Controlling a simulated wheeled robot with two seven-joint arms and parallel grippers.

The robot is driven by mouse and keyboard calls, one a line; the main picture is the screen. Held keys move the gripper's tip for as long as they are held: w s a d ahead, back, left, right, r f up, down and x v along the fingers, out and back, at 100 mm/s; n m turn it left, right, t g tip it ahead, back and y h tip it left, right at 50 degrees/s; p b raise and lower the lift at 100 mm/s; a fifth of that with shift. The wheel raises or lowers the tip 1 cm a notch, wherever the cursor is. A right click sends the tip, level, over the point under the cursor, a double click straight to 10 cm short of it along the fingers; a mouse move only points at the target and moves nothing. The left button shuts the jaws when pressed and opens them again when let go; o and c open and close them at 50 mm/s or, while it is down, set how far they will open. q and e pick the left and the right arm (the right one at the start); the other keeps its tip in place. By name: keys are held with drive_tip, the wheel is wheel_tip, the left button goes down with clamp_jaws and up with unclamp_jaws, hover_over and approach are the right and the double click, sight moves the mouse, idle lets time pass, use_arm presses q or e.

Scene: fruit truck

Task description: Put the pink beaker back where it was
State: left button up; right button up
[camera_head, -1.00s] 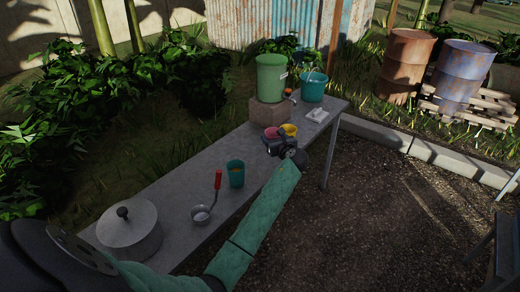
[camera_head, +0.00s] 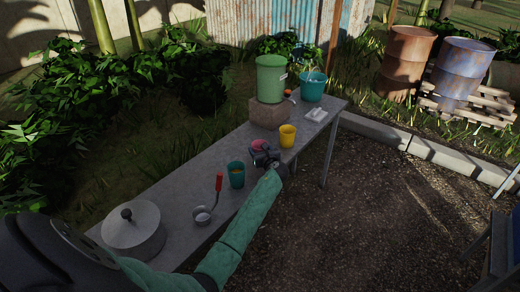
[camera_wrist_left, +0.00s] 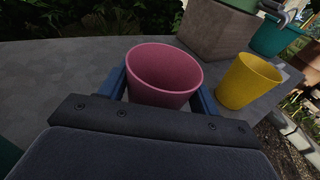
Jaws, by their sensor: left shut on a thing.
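The pink beaker (camera_head: 258,145) is above or on the grey table, partly hidden by my left gripper (camera_head: 262,157) in the head view. In the left wrist view the pink beaker (camera_wrist_left: 165,75) stands upright between the two blue fingers of my left gripper (camera_wrist_left: 165,95), which is shut on it. I cannot tell whether its base touches the table. A yellow beaker (camera_head: 287,136) stands apart to its right, and it also shows in the left wrist view (camera_wrist_left: 248,82). A teal beaker (camera_head: 236,174) stands nearer on the table. My right gripper is not in view.
The grey table (camera_head: 188,178) holds a lidded pot (camera_head: 133,231), a red-handled ladle (camera_head: 204,212), a green dispenser (camera_head: 271,78) on a block (camera_head: 268,112), and a teal bucket (camera_head: 313,86). Bare tabletop lies left of the beakers.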

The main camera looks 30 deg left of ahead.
use_arm(q)
drive_tip(key=shift+f, duration=0.1)
drive_tip(key=o, duration=1.1)
drive_tip(key=shift+s+d, duration=0.15)
drive_tip(key=shift+d, duration=0.05)
drive_tip(key=b+v, duration=0.3)
drive_tip(key=v, duration=0.7)
drive_tip(key=shift+s+d+r, duration=0.2)
drive_tip(key=shift+d, duration=0.1)
drive_tip(key=shift+s+d+r, duration=0.15)
drive_tip(key=shift+s+d, duration=0.1)
drive_tip(key=shift+d, duration=0.05)
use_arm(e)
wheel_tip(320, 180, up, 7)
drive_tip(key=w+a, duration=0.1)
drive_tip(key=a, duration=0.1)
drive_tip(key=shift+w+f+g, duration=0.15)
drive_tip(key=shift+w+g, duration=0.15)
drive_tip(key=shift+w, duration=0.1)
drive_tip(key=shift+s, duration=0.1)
